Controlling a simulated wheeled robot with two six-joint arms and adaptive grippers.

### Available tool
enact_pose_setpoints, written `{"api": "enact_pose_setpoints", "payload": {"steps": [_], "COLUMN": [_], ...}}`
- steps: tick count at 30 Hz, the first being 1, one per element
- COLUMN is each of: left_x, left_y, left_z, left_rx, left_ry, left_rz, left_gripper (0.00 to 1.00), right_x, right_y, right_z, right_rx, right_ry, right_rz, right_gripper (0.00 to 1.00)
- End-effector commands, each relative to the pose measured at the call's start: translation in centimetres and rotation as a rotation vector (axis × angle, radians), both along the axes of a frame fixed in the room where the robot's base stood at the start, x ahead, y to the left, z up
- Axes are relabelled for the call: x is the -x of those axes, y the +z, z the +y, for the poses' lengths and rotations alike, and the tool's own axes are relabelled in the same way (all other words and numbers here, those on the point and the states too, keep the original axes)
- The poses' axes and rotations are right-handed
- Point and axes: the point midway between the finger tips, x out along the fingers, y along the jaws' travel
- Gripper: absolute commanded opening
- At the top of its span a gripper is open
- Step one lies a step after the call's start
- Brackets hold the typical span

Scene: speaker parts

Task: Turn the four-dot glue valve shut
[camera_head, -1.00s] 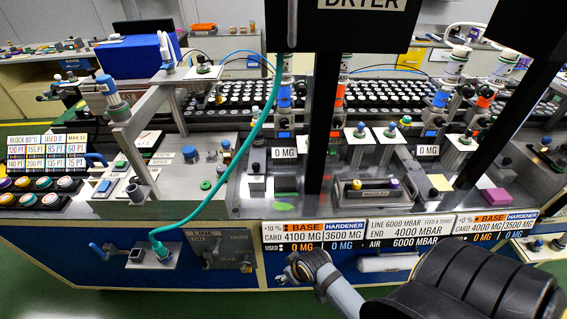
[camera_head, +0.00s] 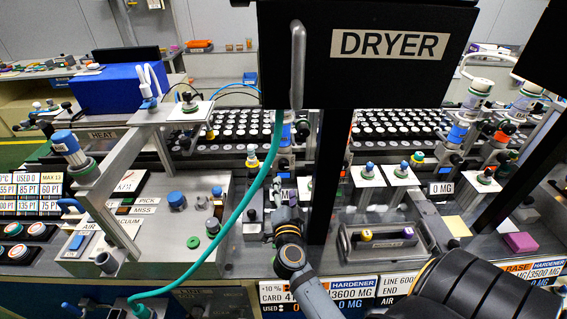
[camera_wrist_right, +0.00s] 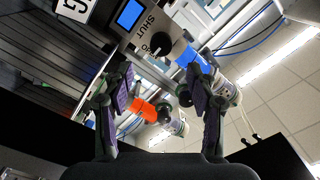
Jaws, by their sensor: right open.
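My right gripper (camera_head: 278,192) reaches over the bench to the glue station behind the dark post; its fingers are small and partly hidden there. In the right wrist view, the gripper (camera_wrist_right: 160,104) is open and empty, with its dark purple-padded fingers well apart. Beyond the fingers, a round black knob (camera_wrist_right: 160,43) sits on a grey block beside the word SHUT, apart from the fingers. A blue-banded cylinder (camera_wrist_right: 186,54) and an orange-banded cylinder (camera_wrist_right: 142,107) are close by. I see no four-dot mark, so I cannot tell which valve carries it. My left gripper is not in view.
A teal hose (camera_head: 249,195) hangs just left of my right gripper. The black DRYER box (camera_head: 366,75) and its post are above and to the right. A tray with a handle (camera_head: 382,238) and several small valves on white plates stand to the right.

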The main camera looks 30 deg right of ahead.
Motion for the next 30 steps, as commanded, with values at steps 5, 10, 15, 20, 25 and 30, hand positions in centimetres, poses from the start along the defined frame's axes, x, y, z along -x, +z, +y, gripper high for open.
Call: {"api": "enact_pose_setpoints", "payload": {"steps": [5,10,15,20,25,30], "left_x": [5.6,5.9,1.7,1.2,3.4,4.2], "left_y": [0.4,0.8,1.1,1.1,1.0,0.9], "left_z": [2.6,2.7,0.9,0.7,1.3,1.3], "left_rx": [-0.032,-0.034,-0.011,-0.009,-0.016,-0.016], "left_ry": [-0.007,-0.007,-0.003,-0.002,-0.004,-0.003], "left_rz": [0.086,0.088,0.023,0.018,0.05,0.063], "left_gripper": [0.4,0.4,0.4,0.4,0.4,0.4], "right_x": [-2.7,-5.8,-7.9,-8.6,-8.6,-8.6], "right_y": [0.5,0.3,0.2,0.1,0.1,0.1], "right_z": [-1.6,-3.6,-4.8,-5.3,-5.3,-5.3], "right_rx": [0.007,0.006,0.004,0.002,0.003,0.003], "right_ry": [0.002,0.001,0.001,0.001,0.002,0.002], "right_rz": [-0.004,-0.003,-0.003,-0.002,-0.003,-0.003], "right_gripper": [0.58,0.58,0.58,0.58,0.58,0.41]}}
